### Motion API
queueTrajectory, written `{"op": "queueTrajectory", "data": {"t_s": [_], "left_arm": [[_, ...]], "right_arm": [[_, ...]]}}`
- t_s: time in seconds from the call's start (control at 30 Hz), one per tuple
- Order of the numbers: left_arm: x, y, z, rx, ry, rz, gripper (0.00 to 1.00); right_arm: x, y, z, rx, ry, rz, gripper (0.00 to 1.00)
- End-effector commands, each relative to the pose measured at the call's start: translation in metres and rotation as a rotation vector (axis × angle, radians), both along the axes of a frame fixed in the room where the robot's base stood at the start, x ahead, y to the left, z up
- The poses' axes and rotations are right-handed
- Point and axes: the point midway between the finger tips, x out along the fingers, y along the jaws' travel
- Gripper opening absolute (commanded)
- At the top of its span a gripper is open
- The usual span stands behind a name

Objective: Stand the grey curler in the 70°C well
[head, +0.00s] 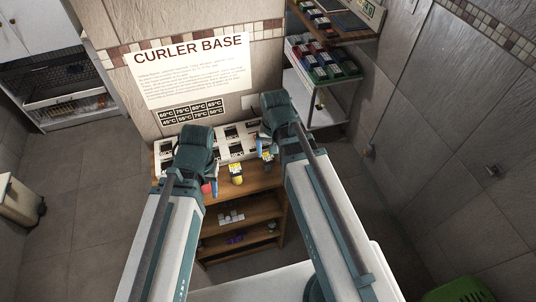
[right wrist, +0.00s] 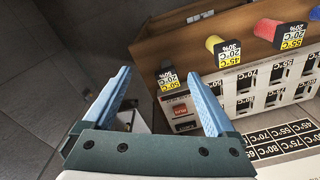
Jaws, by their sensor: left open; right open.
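The grey curler (right wrist: 167,72) shows in the right wrist view with a small tag, at the end of a row of curlers by the wooden shelf edge. It lies beyond and between my right gripper's fingertips (right wrist: 158,76), apart from them as far as I can tell. In the head view my right gripper (head: 261,146) is open near the right end of the white curler base (head: 165,159). My left gripper (head: 212,177) is open near the red curler.
A yellow curler (head: 236,168) and a red curler (right wrist: 269,29) stand in the same row. The wooden shelf unit (head: 262,209) holds small items below. A wall poster (head: 194,70) hangs behind the base, and a rack of coloured boxes (head: 325,62) stands at the right.

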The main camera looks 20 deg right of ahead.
Motion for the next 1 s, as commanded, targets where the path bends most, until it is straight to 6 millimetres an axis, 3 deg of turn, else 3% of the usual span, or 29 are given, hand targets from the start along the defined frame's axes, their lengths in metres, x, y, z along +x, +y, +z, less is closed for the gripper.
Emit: {"op": "queueTrajectory", "data": {"t_s": [0.5,0.7,1.0], "left_arm": [[0.000,0.000,0.002,0.000,0.000,0.000,0.50],[0.000,0.000,0.002,0.000,0.000,0.000,0.50],[0.000,0.000,-0.005,0.000,0.000,-0.001,0.50]], "right_arm": [[0.056,0.006,0.002,0.029,0.039,-0.929,0.91],[0.061,0.008,0.002,0.029,0.044,-1.080,0.91],[0.061,0.008,-0.005,0.029,0.044,-1.097,0.91]]}}
